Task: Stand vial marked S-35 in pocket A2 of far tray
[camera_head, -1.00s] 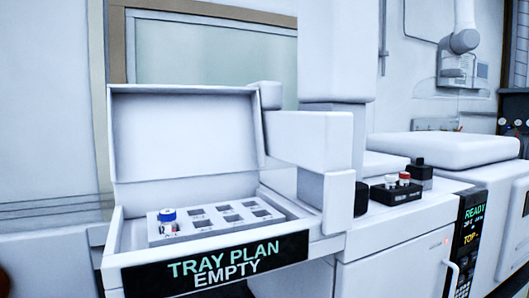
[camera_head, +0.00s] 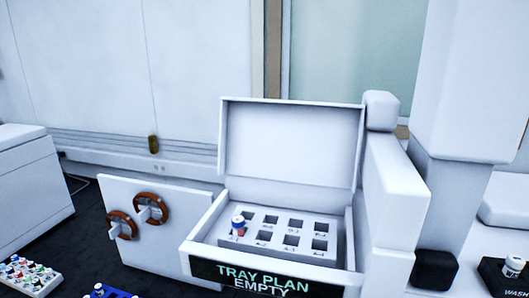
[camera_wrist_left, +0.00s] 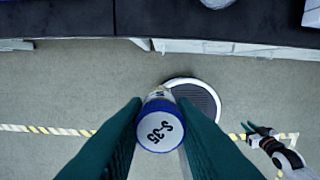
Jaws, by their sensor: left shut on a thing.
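The vial marked S-35 (camera_wrist_left: 160,132) has a white top with a blue rim, and its marking faces the left wrist camera. My left gripper (camera_wrist_left: 160,122) is shut on it, one green finger on each side, above the floor. A grey-white tray (camera_head: 281,247) with two rows of square pockets lies in the open lidded box in the head view. A blue-and-white vial (camera_head: 238,225) stands at its left end; the other visible pockets look empty. Pocket labels are too small to read. A black-and-white gripper-like part (camera_wrist_left: 265,138), possibly my right gripper, shows at lower right; its jaw state is unclear.
The box's raised lid (camera_head: 290,140) stands behind the tray. A sign (camera_head: 262,281) on its front reads TRAY PLAN EMPTY. A white rack of coloured vials (camera_head: 30,275) and a blue rack (camera_head: 112,292) are at lower left. A white-capped vial (camera_head: 513,263) stands at right.

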